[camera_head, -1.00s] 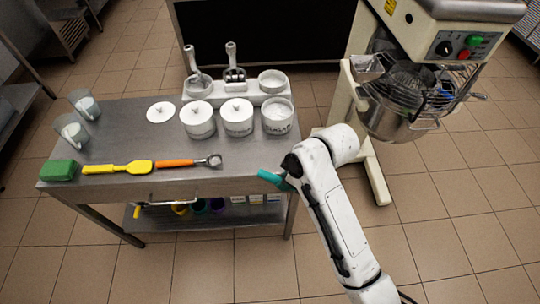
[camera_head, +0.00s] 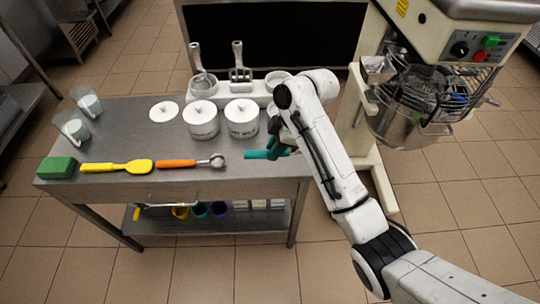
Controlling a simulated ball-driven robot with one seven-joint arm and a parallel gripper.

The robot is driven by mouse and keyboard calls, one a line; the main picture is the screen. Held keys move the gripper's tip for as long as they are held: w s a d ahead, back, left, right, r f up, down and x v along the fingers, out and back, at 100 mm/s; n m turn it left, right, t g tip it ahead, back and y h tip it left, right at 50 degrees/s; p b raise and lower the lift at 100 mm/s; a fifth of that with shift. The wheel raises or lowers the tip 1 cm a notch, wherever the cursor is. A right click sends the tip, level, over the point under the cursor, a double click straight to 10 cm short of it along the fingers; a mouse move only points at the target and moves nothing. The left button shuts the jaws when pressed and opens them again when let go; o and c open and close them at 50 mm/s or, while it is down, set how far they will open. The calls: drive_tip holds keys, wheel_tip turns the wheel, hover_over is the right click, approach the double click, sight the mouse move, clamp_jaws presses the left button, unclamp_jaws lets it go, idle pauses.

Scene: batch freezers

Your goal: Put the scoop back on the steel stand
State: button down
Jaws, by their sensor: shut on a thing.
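The teal-handled scoop (camera_head: 257,155) is at my gripper (camera_head: 279,144), over the right front edge of the steel table, which I take for the steel stand (camera_head: 130,142). My gripper is shut on it. Its teal handle points left and lies roughly level; its other end is mostly hidden by my gripper and arm. I cannot tell whether the scoop touches the table top. A second scoop with an orange handle (camera_head: 178,163) and round metal head lies on the table to the left.
A yellow spatula (camera_head: 118,167) and green block (camera_head: 56,167) lie along the front. White lidded tubs (camera_head: 201,122) and a white rack (camera_head: 225,88) stand behind; my arm hides a third tub. Two glass jugs (camera_head: 74,127) are at left. A mixer (camera_head: 425,85) stands at right.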

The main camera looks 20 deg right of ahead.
hover_over(265, 163)
drive_tip(key=d, duration=0.2)
drive_tip(key=f, duration=0.5)
drive_tip(key=shift+s+a, duration=0.2)
drive_tip(key=shift+a, duration=0.05)
drive_tip(key=shift+f, duration=1.7)
drive_tip(key=shift+f, duration=0.2)
drive_tip(key=c, duration=1)
unclamp_jaws()
drive_tip(key=shift+r, duration=0.1)
drive_tip(key=shift+o, duration=0.2)
